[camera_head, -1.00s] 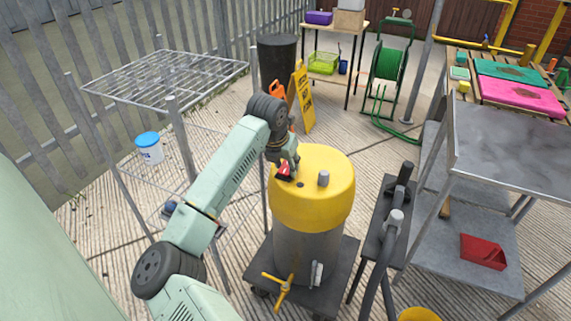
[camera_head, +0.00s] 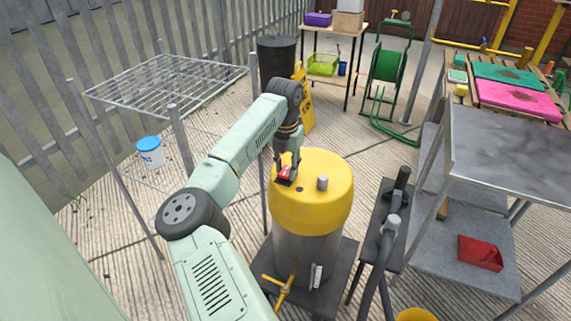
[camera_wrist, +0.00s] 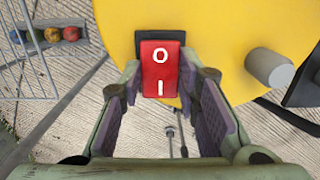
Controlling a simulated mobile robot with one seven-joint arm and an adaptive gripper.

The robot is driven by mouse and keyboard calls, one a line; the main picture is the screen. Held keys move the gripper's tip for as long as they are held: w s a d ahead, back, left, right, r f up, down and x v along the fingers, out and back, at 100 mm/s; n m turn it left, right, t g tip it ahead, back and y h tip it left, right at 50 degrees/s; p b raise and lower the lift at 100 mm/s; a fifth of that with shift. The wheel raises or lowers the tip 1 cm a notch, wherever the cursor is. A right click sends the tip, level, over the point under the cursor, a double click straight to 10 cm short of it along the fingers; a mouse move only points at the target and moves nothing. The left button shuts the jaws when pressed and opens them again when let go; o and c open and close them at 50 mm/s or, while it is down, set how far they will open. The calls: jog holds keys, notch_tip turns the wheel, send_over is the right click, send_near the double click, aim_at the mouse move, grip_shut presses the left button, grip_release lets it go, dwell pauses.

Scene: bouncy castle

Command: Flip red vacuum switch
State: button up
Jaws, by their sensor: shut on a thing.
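The vacuum (camera_head: 310,205) has a yellow domed lid over a grey drum and stands upright in the middle of the head view. Its red switch (camera_head: 285,174) is on the left part of the lid. In the wrist view the red rocker switch (camera_wrist: 160,68) shows a white O above a white I, in a dark surround. My gripper (camera_head: 284,167) points down at the switch from above. In the wrist view my gripper (camera_wrist: 160,88) has a finger on each side of the switch and is shut on it. The finger contacts are partly hidden in the head view.
A grey peg (camera_head: 322,183) stands on the lid right of the switch. A wire rack (camera_head: 165,78) is at left, a dark stand with hoses (camera_head: 385,225) at right, and a metal table (camera_head: 515,140) farther right. A yellow sign (camera_head: 305,105) stands behind.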

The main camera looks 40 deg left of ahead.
aim_at(288, 170)
jog(key=shift+w+g, duration=0.1)
jog(key=shift+g, duration=0.3)
jog(key=o, duration=1.2)
jog(key=shift+c, duration=0.2)
jog(key=shift+r, duration=0.1)
notch_tip(288, 170, up, 12)
jog(key=shift+w, duration=0.25)
